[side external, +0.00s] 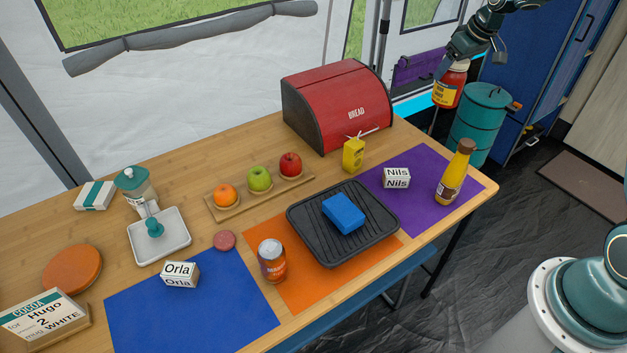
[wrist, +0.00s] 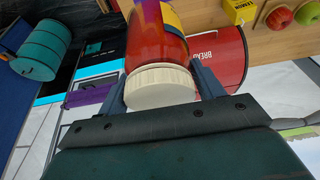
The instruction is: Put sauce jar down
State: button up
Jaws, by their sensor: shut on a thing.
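The sauce jar (side external: 450,86) is red with a yellow label and a pale lid. My gripper (side external: 450,66) is shut on it near the lid, at the upper right of the side view. The jar hangs upright in the air, beyond the far right end of the wooden table (side external: 180,175). In the wrist view the jar (wrist: 157,45) shows its cream lid between the two fingers of my gripper (wrist: 160,88). Part of the label is cut off at the top of that view.
A red bread box (side external: 338,105), a yellow carton (side external: 354,154) and a yellow bottle (side external: 453,178) stand on the table. The purple mat (side external: 425,165) has bare patches. A black tray (side external: 300,222) holds a blue block (side external: 344,213).

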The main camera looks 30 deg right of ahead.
notch_tip(320, 180, down, 20)
dwell(1.3)
jog(key=o, duration=1.4)
jog(key=shift+f, duration=0.15)
jog(key=shift+o, duration=0.2)
jog(key=v, duration=1.2)
